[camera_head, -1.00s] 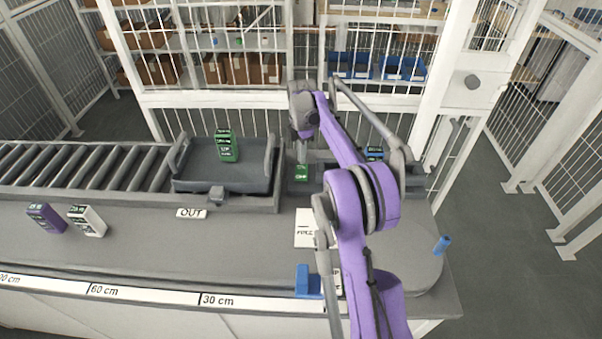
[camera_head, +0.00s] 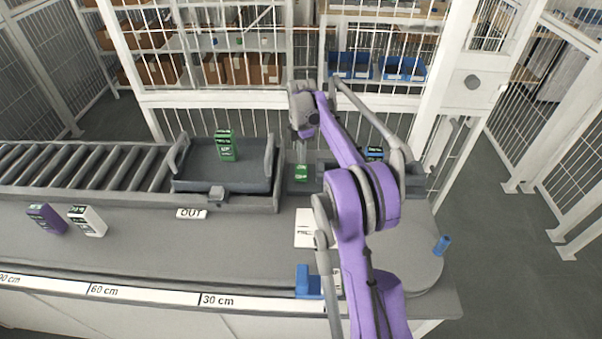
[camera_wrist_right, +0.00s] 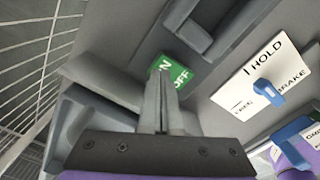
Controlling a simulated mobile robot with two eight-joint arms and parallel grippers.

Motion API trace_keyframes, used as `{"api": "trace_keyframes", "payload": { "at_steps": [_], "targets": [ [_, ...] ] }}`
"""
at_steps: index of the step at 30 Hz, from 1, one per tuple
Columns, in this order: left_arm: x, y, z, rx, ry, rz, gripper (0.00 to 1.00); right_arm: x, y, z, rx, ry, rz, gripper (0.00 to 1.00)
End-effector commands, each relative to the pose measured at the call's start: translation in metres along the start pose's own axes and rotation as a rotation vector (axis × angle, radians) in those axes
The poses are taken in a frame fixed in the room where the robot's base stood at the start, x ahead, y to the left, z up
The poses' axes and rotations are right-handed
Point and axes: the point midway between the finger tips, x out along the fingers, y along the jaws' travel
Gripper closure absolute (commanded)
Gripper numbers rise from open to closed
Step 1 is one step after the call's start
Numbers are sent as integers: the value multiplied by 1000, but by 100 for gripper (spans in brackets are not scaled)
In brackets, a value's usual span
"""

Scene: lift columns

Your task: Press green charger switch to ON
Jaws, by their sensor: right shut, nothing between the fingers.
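A green plate with white ON and OFF lettering (camera_wrist_right: 180,76) lies on the grey console in the right wrist view. It shows as a small green patch (camera_head: 301,173) in the head view, just right of the grey tray. My right gripper (camera_wrist_right: 161,75) is shut and empty, pointing at the plate. Its fingertips cover part of the plate and the ON lettering; I cannot tell whether they touch it. The switch's position is not readable. In the head view the right gripper (camera_head: 301,152) hangs just above the green patch. My left gripper is out of view.
A grey tray (camera_head: 200,184) holds a green block (camera_head: 226,146), beside a roller conveyor (camera_head: 80,166). A white HOLD/BRAKE card (camera_wrist_right: 240,98) has a blue lever (camera_wrist_right: 267,92) on it. Purple (camera_head: 46,219) and white (camera_head: 87,221) blocks stand at the left.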

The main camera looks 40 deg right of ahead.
Motion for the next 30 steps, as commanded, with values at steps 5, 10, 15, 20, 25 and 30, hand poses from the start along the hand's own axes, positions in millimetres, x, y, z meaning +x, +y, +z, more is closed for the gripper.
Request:
{"api": "trace_keyframes", "payload": {
  "at_steps": [5,10,15,20,25,30],
  "targets": [
    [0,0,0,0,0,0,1,0,0,0,0,0,0,100],
    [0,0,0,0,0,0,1,1,0,0,0,0,0,100],
    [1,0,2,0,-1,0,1,3,0,0,0,0,0,100],
    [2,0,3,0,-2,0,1,6,0,0,0,0,0,100],
    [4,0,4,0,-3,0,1,8,0,0,0,0,0,100],
    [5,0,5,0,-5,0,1,11,0,0,0,0,0,100]
  ]
}}
